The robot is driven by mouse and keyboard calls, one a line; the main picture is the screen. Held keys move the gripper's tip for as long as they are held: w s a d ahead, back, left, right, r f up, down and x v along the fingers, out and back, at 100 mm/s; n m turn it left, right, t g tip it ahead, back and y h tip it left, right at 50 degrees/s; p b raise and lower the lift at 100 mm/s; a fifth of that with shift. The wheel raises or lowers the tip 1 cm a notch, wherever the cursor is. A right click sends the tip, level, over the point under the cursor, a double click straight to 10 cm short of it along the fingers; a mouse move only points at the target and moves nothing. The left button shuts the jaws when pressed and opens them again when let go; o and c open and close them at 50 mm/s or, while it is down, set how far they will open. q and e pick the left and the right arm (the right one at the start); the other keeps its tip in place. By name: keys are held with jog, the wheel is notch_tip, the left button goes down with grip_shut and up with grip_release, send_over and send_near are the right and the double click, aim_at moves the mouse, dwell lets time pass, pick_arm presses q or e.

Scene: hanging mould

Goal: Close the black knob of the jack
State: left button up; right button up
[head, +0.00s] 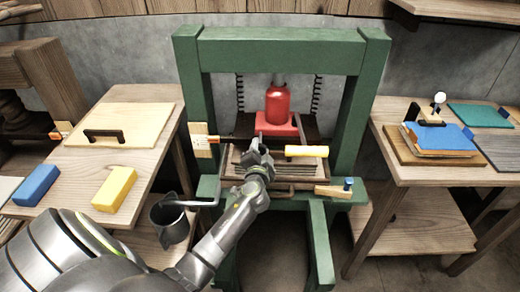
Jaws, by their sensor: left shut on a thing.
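The jack (278,104) is a red bottle shape on a red base (277,124), standing inside the green press frame (282,53). My left gripper (259,143) is at the front left of the jack's base. It is shut, with its fingertips on a small dark part there that looks like the black knob. The gripper covers most of this part, so its turn position cannot be seen. A yellow cylindrical grip (306,151) lies to the right of my gripper. My right gripper is not in view.
A slatted wooden mould (285,171) sits below the jack, close under my gripper. The left table (68,160) holds blue and yellow blocks and a handled board. The right table (400,174) holds a blue-topped board.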

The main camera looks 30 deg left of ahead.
pick_arm(q)
jog(key=m+p, duration=0.1)
jog(key=m, duration=0.4)
jog(key=shift+f+m+g+y+p, duration=0.1)
jog(key=shift+m+g+y+p, duration=0.35)
jog(key=shift+m, duration=1.45)
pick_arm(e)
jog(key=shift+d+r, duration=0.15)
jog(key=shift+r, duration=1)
pick_arm(q)
jog(key=o, duration=1)
